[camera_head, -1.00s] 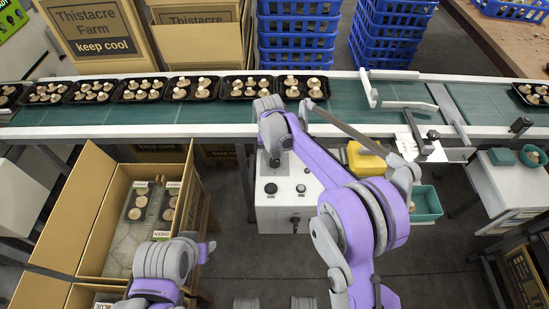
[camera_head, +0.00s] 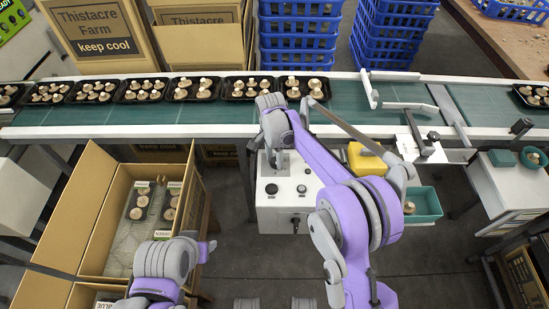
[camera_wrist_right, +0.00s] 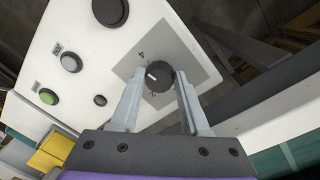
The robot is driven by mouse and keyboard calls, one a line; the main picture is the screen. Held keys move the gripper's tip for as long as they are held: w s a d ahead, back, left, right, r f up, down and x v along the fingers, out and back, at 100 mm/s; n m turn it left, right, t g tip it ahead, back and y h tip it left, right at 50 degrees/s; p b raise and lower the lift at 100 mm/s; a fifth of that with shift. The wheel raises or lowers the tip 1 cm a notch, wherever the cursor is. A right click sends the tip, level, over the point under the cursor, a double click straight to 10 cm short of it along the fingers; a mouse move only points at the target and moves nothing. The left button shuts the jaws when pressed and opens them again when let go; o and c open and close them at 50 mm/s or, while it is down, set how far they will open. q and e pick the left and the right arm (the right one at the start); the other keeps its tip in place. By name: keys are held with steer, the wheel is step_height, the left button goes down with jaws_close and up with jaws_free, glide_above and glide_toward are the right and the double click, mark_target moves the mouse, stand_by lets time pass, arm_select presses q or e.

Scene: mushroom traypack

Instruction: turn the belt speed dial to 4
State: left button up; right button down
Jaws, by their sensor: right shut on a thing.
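The belt speed dial (camera_wrist_right: 158,76) is a small black knob on a grey square plate on the white control box (camera_head: 303,211). In the head view the right gripper (camera_head: 276,160) reaches down to the top of the box, and the dial is hidden there. My left arm is low at the left; its finger state is unclear at the left gripper (camera_head: 207,249).
The control box also has a larger black knob (camera_wrist_right: 110,10), a green button (camera_wrist_right: 48,96) and other buttons. Mushroom trays stand on the green belt (camera_head: 400,120) behind it. An open carton (camera_head: 119,205) is at the left; a yellow bin (camera_head: 365,160) and teal bin (camera_head: 428,202) are at the right.

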mark_target(273, 159)
steer(key=shift+m, duration=0.9)
steer(key=shift+c, duration=1.9)
jaws_free()
step_height(273, 159, up, 11)
steer(key=p, duration=0.1)
steer(key=shift+w+a, duration=0.2)
steer(key=shift+w, duration=0.15)
